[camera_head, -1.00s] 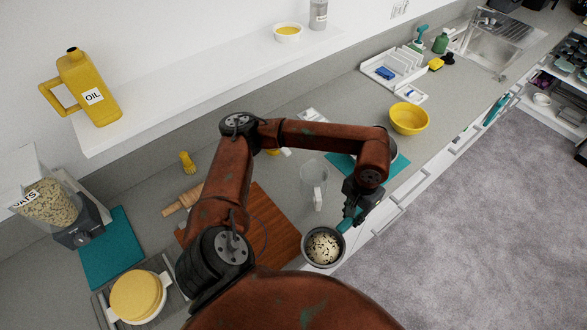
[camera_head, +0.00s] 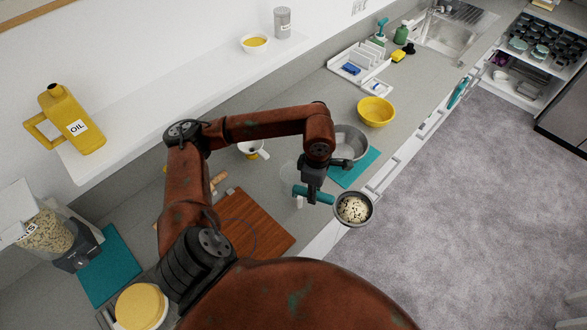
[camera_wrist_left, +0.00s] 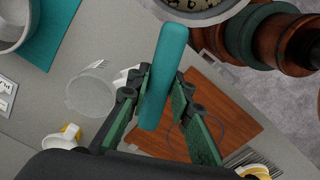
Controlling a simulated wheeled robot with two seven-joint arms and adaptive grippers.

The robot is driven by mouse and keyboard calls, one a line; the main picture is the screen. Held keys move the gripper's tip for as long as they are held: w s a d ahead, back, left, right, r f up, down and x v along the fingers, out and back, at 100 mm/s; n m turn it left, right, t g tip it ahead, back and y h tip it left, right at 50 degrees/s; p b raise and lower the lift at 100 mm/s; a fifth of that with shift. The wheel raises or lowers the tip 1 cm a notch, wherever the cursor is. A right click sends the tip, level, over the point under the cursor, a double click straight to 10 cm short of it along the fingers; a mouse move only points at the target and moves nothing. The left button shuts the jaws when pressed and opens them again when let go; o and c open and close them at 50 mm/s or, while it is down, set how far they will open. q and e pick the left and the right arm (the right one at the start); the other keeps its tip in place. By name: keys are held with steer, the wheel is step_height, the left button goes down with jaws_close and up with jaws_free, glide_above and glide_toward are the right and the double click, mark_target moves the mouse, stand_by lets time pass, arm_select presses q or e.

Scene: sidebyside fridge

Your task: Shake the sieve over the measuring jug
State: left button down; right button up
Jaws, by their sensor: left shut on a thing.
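The sieve (camera_head: 353,209) is a round dark-rimmed pan with pale, dark-speckled contents and a teal handle (camera_wrist_left: 165,75). My left gripper (camera_head: 313,194) is shut on that handle. In the head view the sieve appears over the counter's front edge, to the right of the measuring jug. The clear measuring jug (camera_head: 287,176) stands on the counter, partly hidden behind my gripper. It also shows in the wrist view (camera_wrist_left: 92,90), left of the gripper fingers and apart from the sieve. The sieve's rim is cut off at the top there. My right gripper is not in view.
A metal pot (camera_head: 350,143) stands on a teal mat (camera_head: 360,171) behind the sieve, with a yellow bowl (camera_head: 376,111) beyond. A wooden board (camera_head: 262,226) lies left of the jug. Open floor lies to the right.

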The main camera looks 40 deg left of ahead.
mark_target(294, 188)
arm_select(q)
steer(key=r+n+p, duration=0.1)
steer(key=n, duration=0.1)
steer(key=a+r+n+p, duration=0.1)
steer(key=n, duration=0.2)
steer(key=s+a+r+n+p, duration=0.1)
steer(key=n, duration=0.2)
steer(key=shift+a+r, duration=0.15)
steer(key=shift+r, duration=0.05)
steer(key=a+r+n+p, duration=0.1)
steer(key=n, duration=0.2)
steer(key=r+n+p, duration=0.1)
steer(key=n, duration=0.2)
steer(key=s+a+r+n+p, duration=0.1)
steer(key=n, duration=0.3)
steer(key=shift+a+r, duration=0.15)
steer(key=shift+a, duration=0.2)
steer(key=n, duration=0.1)
steer(key=n+p, duration=0.1)
steer(key=a+r+n, duration=0.1)
steer(key=n, duration=0.1)
steer(key=shift+s+p, duration=0.25)
steer(key=shift+p, duration=0.05)
steer(key=shift+d+b, duration=0.1)
steer(key=shift+b, duration=0.3)
step_height(294, 188, down, 6)
steer(key=b, duration=0.5)
